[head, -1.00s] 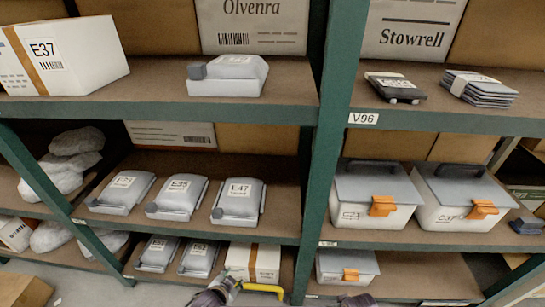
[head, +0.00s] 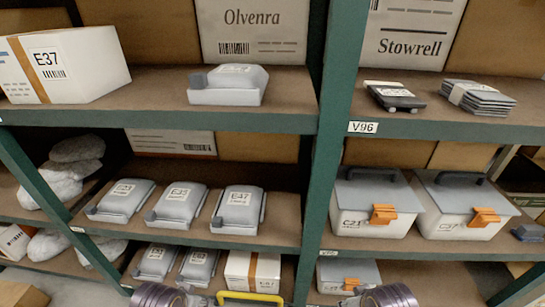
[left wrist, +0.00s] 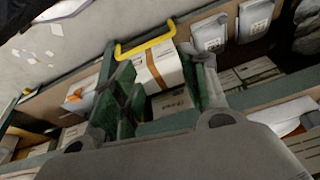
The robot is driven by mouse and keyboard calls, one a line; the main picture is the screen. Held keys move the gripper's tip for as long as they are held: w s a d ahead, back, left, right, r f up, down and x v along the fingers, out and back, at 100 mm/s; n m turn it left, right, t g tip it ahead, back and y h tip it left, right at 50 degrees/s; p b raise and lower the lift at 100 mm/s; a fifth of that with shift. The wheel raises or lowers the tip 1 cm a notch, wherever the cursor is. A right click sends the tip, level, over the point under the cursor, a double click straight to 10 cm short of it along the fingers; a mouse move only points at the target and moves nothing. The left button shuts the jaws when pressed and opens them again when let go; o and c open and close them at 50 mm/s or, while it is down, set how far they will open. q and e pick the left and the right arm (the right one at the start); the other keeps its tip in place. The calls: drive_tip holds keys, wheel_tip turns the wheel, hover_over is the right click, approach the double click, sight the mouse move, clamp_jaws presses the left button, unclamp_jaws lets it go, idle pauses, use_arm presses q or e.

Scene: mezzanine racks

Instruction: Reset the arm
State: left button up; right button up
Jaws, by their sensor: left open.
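In the left wrist view my left gripper (left wrist: 165,65) is open, its two green and grey fingers apart with nothing held between them. Beyond the fingers, in that view, is a white box with a brown tape stripe (left wrist: 158,68). In the head view purple-grey links of my left arm show at the bottom edge, left of a yellow bar. Purple-grey links of my right arm show at the bottom right of centre. The fingers of my right gripper are not visible.
The yellow bar (head: 250,298) is low in front of the taped box (head: 252,272). A green rack post (head: 322,150) divides the shelves. Grey cases (head: 239,210), lidded bins (head: 372,205) with orange latches and a box marked E37 (head: 68,65) stand on them.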

use_arm(q)
wheel_tip(320, 180, down, 27)
drive_tip(key=s+a+g+p, duration=0.1)
drive_tip(key=s+a+p, duration=0.2)
drive_tip(key=p, duration=0.2)
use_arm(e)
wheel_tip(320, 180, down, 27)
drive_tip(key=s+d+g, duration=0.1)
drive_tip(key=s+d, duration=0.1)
use_arm(q)
drive_tip(key=s+a+f+p, duration=0.2)
drive_tip(key=s+a+f, duration=0.2)
drive_tip(key=s+f, duration=0.4)
drive_tip(key=s+a+f+g+y+p, duration=0.1)
drive_tip(key=s+a+f, duration=0.3)
drive_tip(key=s+f, duration=0.4)
drive_tip(key=s+p, duration=0.1)
drive_tip(key=s, duration=0.3)
drive_tip(key=shift+s, duration=0.25)
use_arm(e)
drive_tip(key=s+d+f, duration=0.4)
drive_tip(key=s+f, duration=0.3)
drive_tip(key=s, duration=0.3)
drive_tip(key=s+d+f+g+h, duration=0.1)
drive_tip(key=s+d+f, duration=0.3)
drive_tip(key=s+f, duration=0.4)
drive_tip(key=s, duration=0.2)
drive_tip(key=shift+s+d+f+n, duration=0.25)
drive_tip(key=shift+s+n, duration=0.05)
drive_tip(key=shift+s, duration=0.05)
